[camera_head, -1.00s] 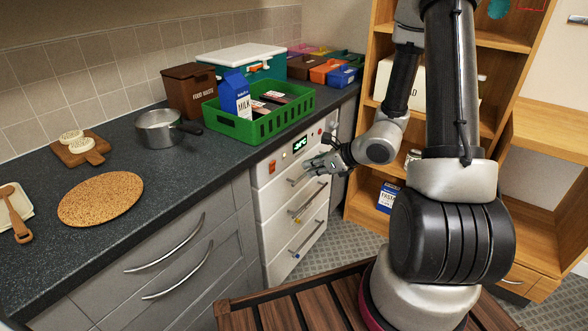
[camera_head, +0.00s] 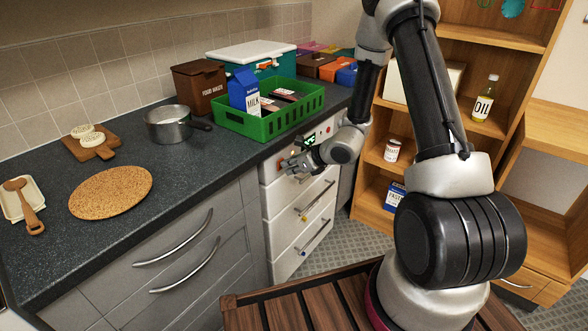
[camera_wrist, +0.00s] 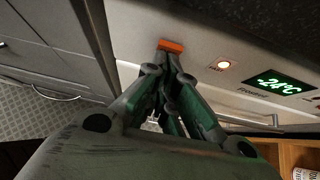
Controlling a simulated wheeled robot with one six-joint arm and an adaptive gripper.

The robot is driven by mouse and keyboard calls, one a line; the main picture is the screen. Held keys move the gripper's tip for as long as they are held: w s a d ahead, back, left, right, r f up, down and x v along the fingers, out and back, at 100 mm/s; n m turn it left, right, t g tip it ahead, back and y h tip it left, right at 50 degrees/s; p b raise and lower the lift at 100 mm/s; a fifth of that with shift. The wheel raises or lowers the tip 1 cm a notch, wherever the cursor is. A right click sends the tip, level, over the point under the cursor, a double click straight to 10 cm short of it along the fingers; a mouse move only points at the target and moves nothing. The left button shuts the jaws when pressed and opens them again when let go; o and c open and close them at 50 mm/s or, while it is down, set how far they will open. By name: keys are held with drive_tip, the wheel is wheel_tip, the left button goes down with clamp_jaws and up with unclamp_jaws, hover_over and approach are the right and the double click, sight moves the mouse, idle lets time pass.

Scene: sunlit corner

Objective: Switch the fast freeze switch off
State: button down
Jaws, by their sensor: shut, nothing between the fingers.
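The white freezer (camera_head: 290,232) stands under the counter with a control panel along its top.
The drawer handles (camera_head: 318,200) stick out below my gripper. A green crate (camera_head: 255,124) with a milk carton (camera_head: 243,92) stands on the counter above the panel. A pot (camera_head: 170,125) is further left. Wooden shelves (camera_head: 368,190) stand to the right.

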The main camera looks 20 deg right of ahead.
drive_tip(key=shift+w+a+r, duration=0.2)
drive_tip(key=shift+w+a, duration=0.05)
drive_tip(key=shift+r, duration=0.15)
drive_tip(key=shift+r, duration=0.65)
drive_tip(key=shift+d, duration=0.1)
